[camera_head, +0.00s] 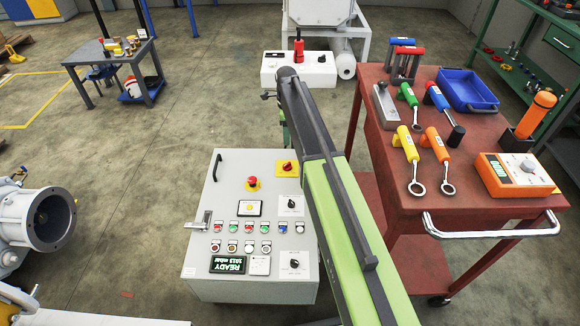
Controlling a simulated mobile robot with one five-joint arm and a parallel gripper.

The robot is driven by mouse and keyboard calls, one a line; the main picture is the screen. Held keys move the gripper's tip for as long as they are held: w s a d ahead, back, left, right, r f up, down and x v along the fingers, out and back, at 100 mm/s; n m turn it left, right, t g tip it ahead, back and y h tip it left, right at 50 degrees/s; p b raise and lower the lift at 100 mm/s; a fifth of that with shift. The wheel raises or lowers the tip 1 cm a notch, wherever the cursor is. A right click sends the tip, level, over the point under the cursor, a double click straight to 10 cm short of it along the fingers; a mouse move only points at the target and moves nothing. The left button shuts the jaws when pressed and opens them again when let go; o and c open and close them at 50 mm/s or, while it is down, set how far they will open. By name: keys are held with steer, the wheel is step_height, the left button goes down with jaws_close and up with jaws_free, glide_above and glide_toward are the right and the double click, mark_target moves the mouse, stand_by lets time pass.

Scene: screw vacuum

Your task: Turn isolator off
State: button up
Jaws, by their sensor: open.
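A light grey control cabinet (225,200) stands on the floor at the centre, its panel facing up towards me. Near its top right is a yellow plate with a red rotary knob, which looks like the isolator (286,167). The angle of the knob is too small to read surely. A lit display reading READY (228,264) is at the lower left of the panel. My green and black arm reaches forward past the cabinet's right side. Its fingers cannot be made out; the arm hides what is beneath its far end.
A red tool cart (452,195) with wrenches, a blue bin (466,90) and an orange meter (515,175) stands close on the right. A white box (318,70) with a red fitting lies beyond my arm. Grey machinery (30,225) is at left.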

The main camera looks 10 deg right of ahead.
mark_target(287, 164)
step_height(287, 164, down, 17)
steer(key=b, duration=1.6)
steer(key=shift+f+b, duration=0.15)
steer(key=shift+b, duration=0.25)
